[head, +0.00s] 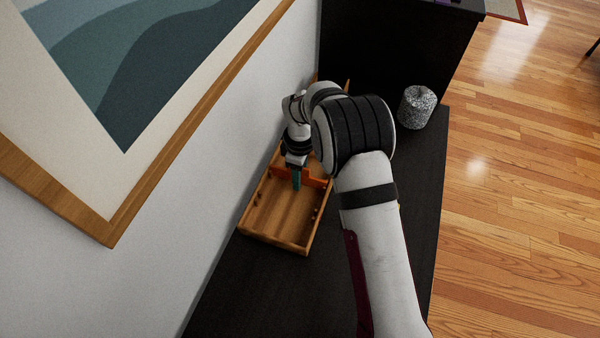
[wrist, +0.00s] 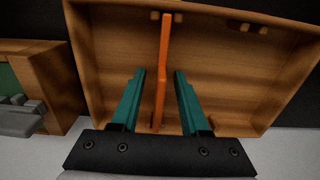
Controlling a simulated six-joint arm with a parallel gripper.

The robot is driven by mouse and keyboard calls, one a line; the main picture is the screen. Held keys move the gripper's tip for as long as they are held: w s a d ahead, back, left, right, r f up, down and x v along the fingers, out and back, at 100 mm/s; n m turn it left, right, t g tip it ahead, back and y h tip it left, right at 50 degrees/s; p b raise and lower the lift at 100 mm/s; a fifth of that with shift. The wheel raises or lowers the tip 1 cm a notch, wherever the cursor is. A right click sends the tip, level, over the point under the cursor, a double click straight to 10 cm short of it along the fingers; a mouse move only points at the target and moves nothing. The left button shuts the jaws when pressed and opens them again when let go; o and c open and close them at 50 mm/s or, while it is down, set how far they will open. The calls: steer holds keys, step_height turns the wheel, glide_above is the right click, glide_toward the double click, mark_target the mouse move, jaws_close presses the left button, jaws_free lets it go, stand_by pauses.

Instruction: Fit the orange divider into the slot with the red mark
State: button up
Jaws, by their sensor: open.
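The orange divider (head: 313,180) stands across the inside of a wooden box (head: 276,245). In the wrist view the divider (wrist: 165,50) runs between the two teal fingers of my gripper (wrist: 160,73), with a gap on each side. My gripper (head: 296,184) is open, down at the box in the head view. The divider's far end lies between two small wooden blocks on the box wall (wrist: 205,12). I cannot tell how deep it sits. A second pair of blocks (wrist: 254,28) is to its right, with nothing between them. No red mark is visible.
Another wooden container (wrist: 60,85) with green and grey contents is left of the box. A speckled grey cylinder (head: 416,107) stands on the dark desk (head: 225,290). The wall (head: 245,130) rises close along the box's left side. Desk in front of the box is clear.

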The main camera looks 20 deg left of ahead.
jaws_close()
steer(key=shift+r, duration=0.1)
stand_by(0.3)
steer(key=shift+r, duration=3.4)
steer(key=s+r, duration=0.3)
steer(key=s, duration=0.5)
steer(key=shift+s, duration=0.3)
